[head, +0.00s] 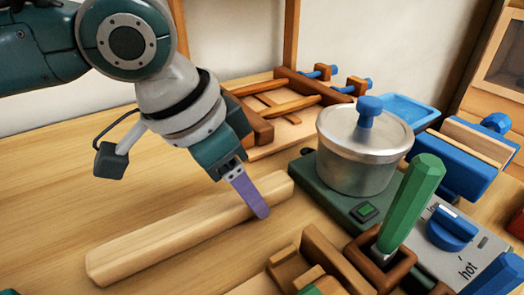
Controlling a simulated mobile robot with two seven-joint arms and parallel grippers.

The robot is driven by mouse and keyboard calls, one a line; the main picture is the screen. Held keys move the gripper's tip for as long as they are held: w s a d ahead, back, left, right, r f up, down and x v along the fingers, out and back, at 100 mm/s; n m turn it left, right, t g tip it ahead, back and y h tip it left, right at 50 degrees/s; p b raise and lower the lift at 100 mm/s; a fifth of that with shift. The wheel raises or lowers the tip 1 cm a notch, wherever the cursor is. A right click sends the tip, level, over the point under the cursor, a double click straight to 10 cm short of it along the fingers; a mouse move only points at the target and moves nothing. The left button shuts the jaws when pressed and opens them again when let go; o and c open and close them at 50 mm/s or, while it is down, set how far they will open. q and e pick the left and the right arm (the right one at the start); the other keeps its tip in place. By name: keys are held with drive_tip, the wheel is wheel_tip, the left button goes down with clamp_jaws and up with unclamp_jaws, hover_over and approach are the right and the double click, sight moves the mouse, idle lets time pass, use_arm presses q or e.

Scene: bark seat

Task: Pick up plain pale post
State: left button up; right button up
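The plain pale post (170,236) is a long, light wooden bar lying on the wooden table, running from lower left up to the right. My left gripper (260,209) points down at the post's right part. One purple finger shows, overlapping the post's near side in the picture. The other finger is hidden, so I cannot tell whether the gripper is open or shut, or whether it touches the post. The post looks to lie flat on the table. My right gripper is not in view.
A metal pot (360,150) with a blue knob stands on a green base right of the post. A green upright handle (411,200) and brown wooden pieces (318,262) are at front right. A wooden rack (285,105) stands behind.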

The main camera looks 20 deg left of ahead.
use_arm(q)
clamp_jaws()
idle(0.5)
drive_tip(key=shift+r, duration=0.5)
drive_tip(key=s+a+r+n+y+p, duration=0.1)
drive_tip(key=r+n+p, duration=0.1)
drive_tip(key=r+p, duration=1.6)
drive_tip(key=s+a+r+n+y+p, duration=0.1)
drive_tip(key=s+a+r+n+p, duration=0.1)
drive_tip(key=r+p, duration=1.7)
drive_tip(key=s+a+r+n+t+p, duration=0.1)
drive_tip(key=r+p, duration=1.7)
drive_tip(key=r, duration=1.8)
drive_tip(key=s+n, duration=0.1)
drive_tip(key=n, duration=0.1)
drive_tip(key=shift+a+n+y, duration=0.3)
drive_tip(key=shift+y, duration=0.1)
drive_tip(key=shift+s+f, duration=0.1)
drive_tip(key=shift+f, duration=0.05)
